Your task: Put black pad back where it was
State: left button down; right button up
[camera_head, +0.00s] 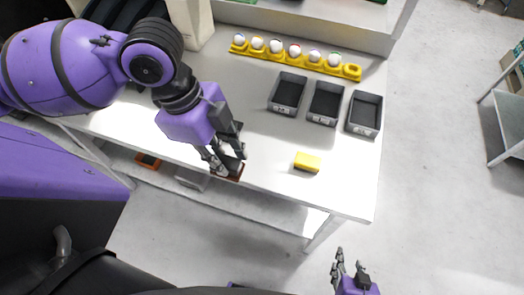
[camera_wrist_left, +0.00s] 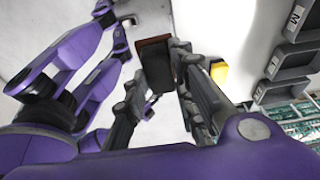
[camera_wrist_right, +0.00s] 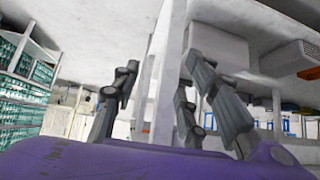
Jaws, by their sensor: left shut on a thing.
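The black pad (camera_wrist_left: 155,68), dark with a reddish-brown edge, is between the fingers of my left gripper (camera_wrist_left: 158,75) in the left wrist view. In the head view, my left gripper (camera_head: 226,160) is shut on it at the table's front edge. The pad's brown edge (camera_head: 231,178) shows below the fingers, which hide part of the pad. I cannot tell whether the pad touches the table. My right gripper (camera_head: 350,272) is open and empty, low in front of the table, and its spread fingers also show in the right wrist view (camera_wrist_right: 158,85).
A yellow block (camera_head: 307,162) lies on the table (camera_head: 262,150) right of my left gripper. Three grey bins (camera_head: 325,104) stand behind it. The table between gripper and block is clear.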

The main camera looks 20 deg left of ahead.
pick_arm(q)
jog(key=w+d+f+b, duration=0.1)
jog(key=w+f, duration=0.2)
jog(key=w, duration=0.1)
jog(key=w+d+f+b, duration=0.1)
jog(key=w+f+b, duration=0.1)
jog(key=w+f, duration=0.1)
jog(key=w+d+f+b, duration=0.1)
jog(key=w+f+b, duration=0.1)
jog(key=w, duration=0.4)
jog(key=shift+x, duration=0.95)
jog(key=f, duration=0.3)
jog(key=shift+w+f+b, duration=0.15)
jog(key=shift+w+b, duration=0.1)
jog(key=shift+b, duration=0.1)
pick_arm(e)
jog(key=s+d+f, duration=0.1)
jog(key=s+f, duration=0.2)
jog(key=f, duration=0.3)
jog(key=shift+d+g+h, duration=0.25)
jog(key=shift+g+h, duration=0.05)
pick_arm(q)
jog(key=shift+f, duration=0.1)
pick_arm(e)
jog(key=shift+w+r, duration=0.1)
